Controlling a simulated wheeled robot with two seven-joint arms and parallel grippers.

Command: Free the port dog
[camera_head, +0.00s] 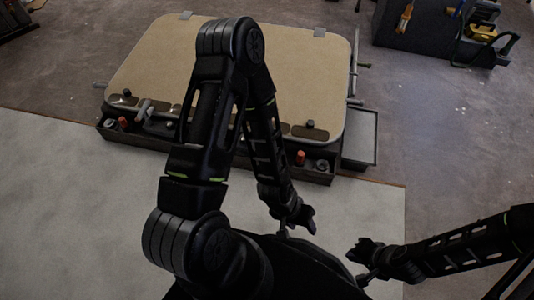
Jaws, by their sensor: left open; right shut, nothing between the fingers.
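A tan hatch panel (290,65) with rounded corners lies on a dark base beyond my arms. A grey metal handle (144,108), which looks like a dog, sits at the near left of the panel. Another metal bar (354,78) shows at the panel's right edge. I cannot tell for sure which is the port dog. My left arm crosses in front of the panel and hides part of its near edge. My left gripper (296,221) is open, low and near my body, apart from the panel. My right gripper (360,261) is shut and empty at the lower right.
A dark trough (230,158) along the panel's near edge holds small parts, including red ones (300,157). A grey side tray (361,137) stands right of it. A dark bench (425,35) with tools is at the far right. The pale mat (70,200) at left is clear.

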